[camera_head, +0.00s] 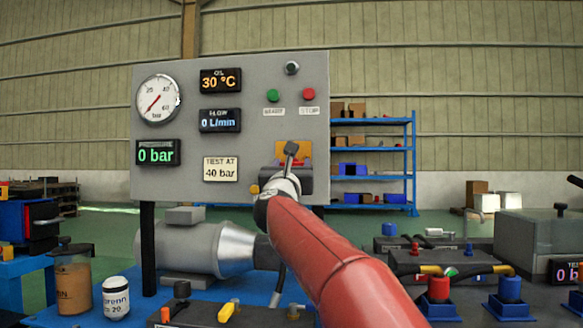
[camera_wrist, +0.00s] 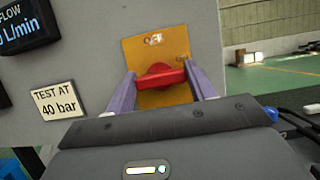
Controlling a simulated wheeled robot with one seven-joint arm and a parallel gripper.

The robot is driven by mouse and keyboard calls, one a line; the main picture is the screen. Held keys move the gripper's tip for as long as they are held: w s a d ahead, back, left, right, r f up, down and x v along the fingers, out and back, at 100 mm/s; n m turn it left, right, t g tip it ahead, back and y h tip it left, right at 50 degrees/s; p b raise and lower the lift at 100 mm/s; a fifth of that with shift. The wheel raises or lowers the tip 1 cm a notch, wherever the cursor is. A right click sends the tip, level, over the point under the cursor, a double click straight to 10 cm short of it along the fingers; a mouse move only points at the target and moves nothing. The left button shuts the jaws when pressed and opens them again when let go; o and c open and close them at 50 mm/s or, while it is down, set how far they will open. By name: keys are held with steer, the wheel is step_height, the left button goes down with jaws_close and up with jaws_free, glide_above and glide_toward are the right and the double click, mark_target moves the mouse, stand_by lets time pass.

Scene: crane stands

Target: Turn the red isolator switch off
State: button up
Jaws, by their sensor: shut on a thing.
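My gripper (camera_wrist: 160,82) is shut on the handle, with one purple-grey finger at each end. In the head view the yellow plate (camera_head: 294,150) shows on the grey panel (camera_head: 240,130), and my gripper (camera_head: 291,160) and red arm hide most of the switch.
The panel also carries a pressure gauge (camera_head: 158,100), a green button (camera_head: 272,95), a red stop button (camera_head: 309,95) and displays reading 0 bar, 0 L/min and 30 °C. A motor (camera_head: 195,248) stands below. Bottles, valves and hoses crowd the bench beside my arm.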

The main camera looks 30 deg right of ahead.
steer(key=shift+n, duration=0.4)
steer(key=n+y, duration=0.2)
steer(key=n, duration=0.2)
steer(key=n+y, duration=0.2)
steer(key=n, duration=0.2)
steer(key=n+t+y+p, duration=0.1)
steer(key=n+y, duration=0.1)
steer(key=n, duration=0.2)
steer(key=shift+d+r+n, duration=0.1)
steer(key=shift+r+n, duration=0.1)
steer(key=shift+n, duration=0.1)
steer(key=shift+n+g+y+p, duration=0.55)
steer(key=shift+n+y+p, duration=0.25)
steer(key=shift+n+p, duration=1.15)
steer(key=shift+n+g+y+p, duration=0.7)
steer(key=shift+n+p, duration=0.55)
steer(key=shift+n, duration=1.3)
steer(key=o, duration=1)
